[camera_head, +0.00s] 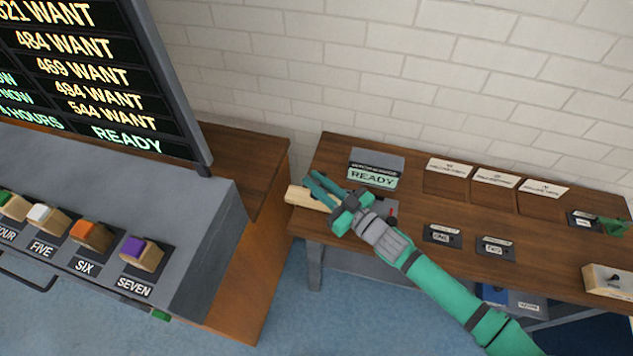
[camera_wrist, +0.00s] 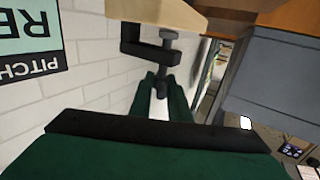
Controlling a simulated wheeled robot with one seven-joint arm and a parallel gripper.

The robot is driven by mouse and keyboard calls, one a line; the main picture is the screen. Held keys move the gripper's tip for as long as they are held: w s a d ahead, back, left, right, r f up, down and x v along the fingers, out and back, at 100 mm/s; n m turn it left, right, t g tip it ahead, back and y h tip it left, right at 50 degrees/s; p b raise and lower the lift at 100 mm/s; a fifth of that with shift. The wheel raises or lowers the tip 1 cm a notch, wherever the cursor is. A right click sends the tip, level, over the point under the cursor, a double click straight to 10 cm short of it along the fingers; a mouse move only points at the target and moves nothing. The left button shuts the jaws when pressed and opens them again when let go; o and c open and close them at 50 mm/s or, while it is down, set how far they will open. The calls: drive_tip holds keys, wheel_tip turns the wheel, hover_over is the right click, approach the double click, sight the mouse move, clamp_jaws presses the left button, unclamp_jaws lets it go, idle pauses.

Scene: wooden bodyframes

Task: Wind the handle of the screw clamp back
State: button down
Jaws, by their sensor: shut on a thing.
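The black screw clamp (camera_wrist: 132,42) hangs on the pale wooden beam (camera_wrist: 158,12) in the wrist view. Its grey screw and handle (camera_wrist: 160,54) lie below the beam, at the tips of my green fingers. My gripper (camera_wrist: 161,80) is shut on the handle; the fingers hide part of it. In the head view, my teal gripper (camera_head: 322,186) reaches the pale wooden beam (camera_head: 303,197) at the left end of the bench. The clamp cannot be made out there.
The brown bench (camera_head: 400,215) carries a READY sign (camera_head: 373,178), label cards and small panels. A grey console (camera_head: 205,215) with coloured blocks stands left, below a large display board (camera_head: 90,70). A white brick wall (camera_head: 400,60) closes the back. Blue floor is open in front.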

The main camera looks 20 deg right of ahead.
drive_tip(key=shift+f+n+y, duration=0.3)
drive_tip(key=shift+y, duration=0.1)
drive_tip(key=c, duration=1.7)
unclamp_jaws()
drive_tip(key=shift+o, duration=0.2)
drive_tip(key=shift+r, duration=0.1)
drive_tip(key=shift+s, duration=0.1)
drive_tip(key=shift+s+d, duration=0.25)
drive_tip(key=shift+s, duration=0.05)
drive_tip(key=v, duration=0.9)
drive_tip(key=shift+s+d, duration=0.2)
drive_tip(key=shift+s, duration=0.2)
drive_tip(key=shift+r, duration=0.15)
drive_tip(key=shift+c, duration=0.3)
